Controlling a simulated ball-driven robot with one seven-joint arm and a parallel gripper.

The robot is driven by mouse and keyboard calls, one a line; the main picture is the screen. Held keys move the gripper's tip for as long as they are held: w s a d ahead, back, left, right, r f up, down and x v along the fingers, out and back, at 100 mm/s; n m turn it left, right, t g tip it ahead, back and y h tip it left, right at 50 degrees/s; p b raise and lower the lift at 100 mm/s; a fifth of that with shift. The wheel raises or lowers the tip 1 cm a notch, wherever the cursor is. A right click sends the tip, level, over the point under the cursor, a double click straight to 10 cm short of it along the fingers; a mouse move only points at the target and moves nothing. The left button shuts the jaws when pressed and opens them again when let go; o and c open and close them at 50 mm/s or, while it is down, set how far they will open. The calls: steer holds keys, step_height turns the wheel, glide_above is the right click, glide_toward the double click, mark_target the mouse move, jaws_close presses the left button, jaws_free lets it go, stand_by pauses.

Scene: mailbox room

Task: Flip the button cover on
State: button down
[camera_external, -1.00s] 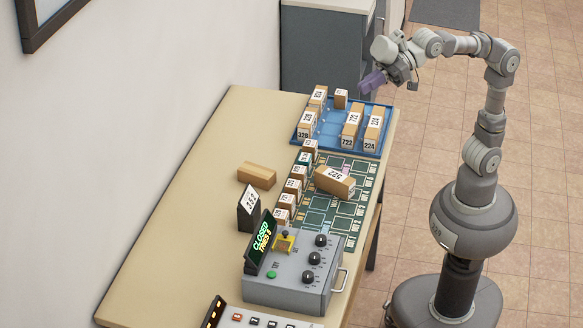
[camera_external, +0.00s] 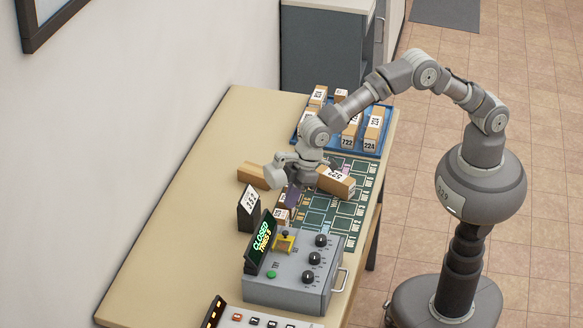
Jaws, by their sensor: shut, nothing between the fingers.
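The grey control box (camera_external: 290,284) stands on the table's near part. On its top sits a small yellow button cover (camera_external: 284,242) over or beside a dark button; its exact position is too small to tell. A green button (camera_external: 271,247) and several black knobs (camera_external: 314,258) are also on the box top. A display on the box reads "CLOSED". My gripper (camera_external: 292,202) is shut and empty, pointing down just behind the box. It is apart from the yellow cover and hides part of the row of small boxes.
A brown numbered box (camera_external: 337,182) lies on the green grid mat (camera_external: 345,216) right of my gripper. A plain brown block (camera_external: 250,176) and a number sign (camera_external: 249,208) stand to the left. A blue tray (camera_external: 374,152) holds several boxes behind. The table's left side is clear.

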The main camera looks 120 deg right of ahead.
steer(key=b, duration=0.2)
glide_toward(275, 241)
steer(key=x, duration=0.5)
steer(key=shift+a, duration=0.1)
steer(key=s+d, duration=0.3)
steer(key=s, duration=0.1)
steer(key=shift+d+r, duration=0.1)
steer(key=shift+d, duration=0.3)
